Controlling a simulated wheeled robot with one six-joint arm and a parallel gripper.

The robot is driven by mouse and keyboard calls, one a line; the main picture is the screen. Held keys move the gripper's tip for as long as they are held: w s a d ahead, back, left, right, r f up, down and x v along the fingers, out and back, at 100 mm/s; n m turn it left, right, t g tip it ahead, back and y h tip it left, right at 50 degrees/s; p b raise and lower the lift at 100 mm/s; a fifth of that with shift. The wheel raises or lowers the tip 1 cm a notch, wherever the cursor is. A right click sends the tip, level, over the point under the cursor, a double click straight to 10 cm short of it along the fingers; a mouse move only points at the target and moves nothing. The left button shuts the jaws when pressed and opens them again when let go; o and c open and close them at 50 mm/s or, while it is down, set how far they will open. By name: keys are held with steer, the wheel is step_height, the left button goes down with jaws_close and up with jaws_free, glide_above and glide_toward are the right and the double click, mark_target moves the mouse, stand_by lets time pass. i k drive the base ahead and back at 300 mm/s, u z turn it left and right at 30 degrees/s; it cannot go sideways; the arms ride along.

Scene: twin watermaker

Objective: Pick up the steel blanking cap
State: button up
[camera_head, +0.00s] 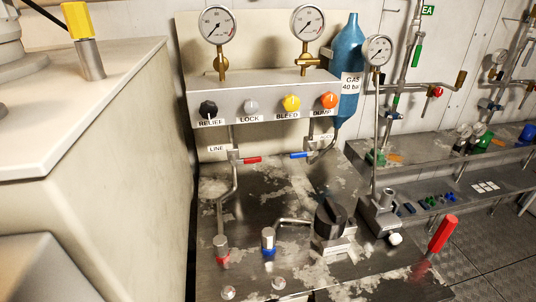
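My gripper is not in view. I cannot tell for sure which piece is the steel blanking cap. Two small round steel pieces, a left one (228,292) and a right one (279,283), sit near the front of the worn metal bench (310,185). Nothing holds any of these pieces.
A black rotary knob (331,216), a steel fitting (384,215) and a red handle (442,233) stand to the right. A panel (262,98) with coloured knobs and gauges rises behind. A beige cabinet (110,190) blocks the left. Small parts lie on a right shelf (470,185).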

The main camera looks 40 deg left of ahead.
mark_target(220, 242)
steer(key=u, duration=1.75)
steer(key=k, duration=0.55)
steer(key=z, duration=0.5)
steer(key=i, duration=0.95)
steer(key=u, duration=0.6)
